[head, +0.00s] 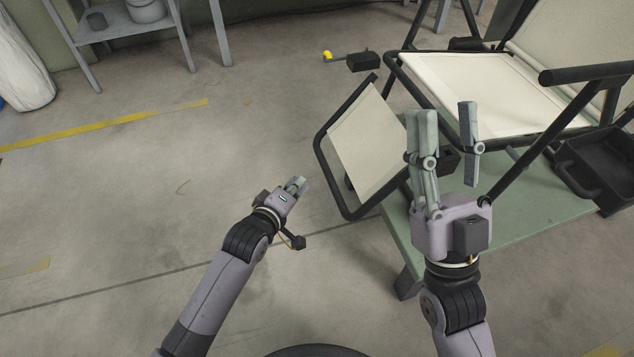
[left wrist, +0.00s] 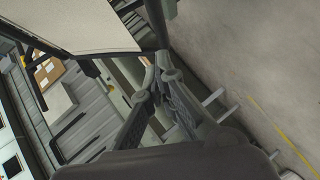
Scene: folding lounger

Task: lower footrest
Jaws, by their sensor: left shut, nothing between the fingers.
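The footrest (head: 366,143), a cream panel in a black tube frame, hangs tilted down from the front of the lounger seat (head: 490,92). My left gripper (head: 298,184) is shut and empty, to the left of the footrest's lower frame and apart from it in the head view. In the left wrist view the left gripper's fingers (left wrist: 158,75) are together, with a pale panel and dark frame (left wrist: 90,20) above them. My right gripper (head: 446,118) is open, its fingers pointing up, in front of the footrest's right side and seat. It hides part of the lounger frame.
The lounger stands on a green platform (head: 540,215). A black tray (head: 600,165) is at its right. A small black box with a yellow end (head: 362,61) lies on the floor behind. A grey shelf (head: 125,22) stands at the back left. The floor at left is clear.

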